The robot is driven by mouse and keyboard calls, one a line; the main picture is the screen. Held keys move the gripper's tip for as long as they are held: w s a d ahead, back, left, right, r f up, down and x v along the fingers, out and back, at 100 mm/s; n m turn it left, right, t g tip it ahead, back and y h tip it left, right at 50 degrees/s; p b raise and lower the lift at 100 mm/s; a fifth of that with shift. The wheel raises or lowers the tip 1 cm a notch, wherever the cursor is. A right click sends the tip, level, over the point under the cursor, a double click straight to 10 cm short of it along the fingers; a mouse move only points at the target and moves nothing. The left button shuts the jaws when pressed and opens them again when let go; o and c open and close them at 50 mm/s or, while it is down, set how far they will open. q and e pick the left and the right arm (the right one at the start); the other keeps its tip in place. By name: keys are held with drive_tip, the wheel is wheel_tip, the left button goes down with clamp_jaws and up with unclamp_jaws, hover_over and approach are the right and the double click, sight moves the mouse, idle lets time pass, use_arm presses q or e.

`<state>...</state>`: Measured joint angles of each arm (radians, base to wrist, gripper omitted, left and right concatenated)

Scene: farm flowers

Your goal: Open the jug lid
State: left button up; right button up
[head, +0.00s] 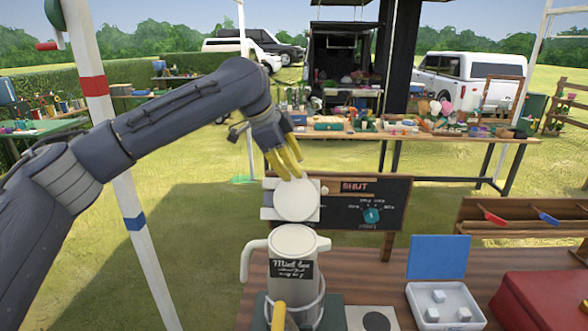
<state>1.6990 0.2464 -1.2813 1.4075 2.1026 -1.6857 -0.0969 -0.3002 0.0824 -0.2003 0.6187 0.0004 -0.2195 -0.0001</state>
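The white jug (289,275) stands upright at the front middle, with a dark "Mint tea" label and a handle on its left. A round white disc (295,201), which looks like its lid, stands raised behind the jug's top, with small tabs at its sides. My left gripper (287,164) is just above the disc's top edge, with yellow fingers pointing down. I cannot tell whether the fingers touch it or how far apart they are.
A metal ring surrounds the jug's lower part. A "SHUT" blackboard (368,203) with a teal dial is behind. To the right are a white tray (445,306) with pale cubes and a red box (545,300).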

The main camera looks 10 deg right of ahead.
use_arm(q)
drive_tip(key=v, duration=1.1)
drive_tip(key=shift+w+d, duration=0.1)
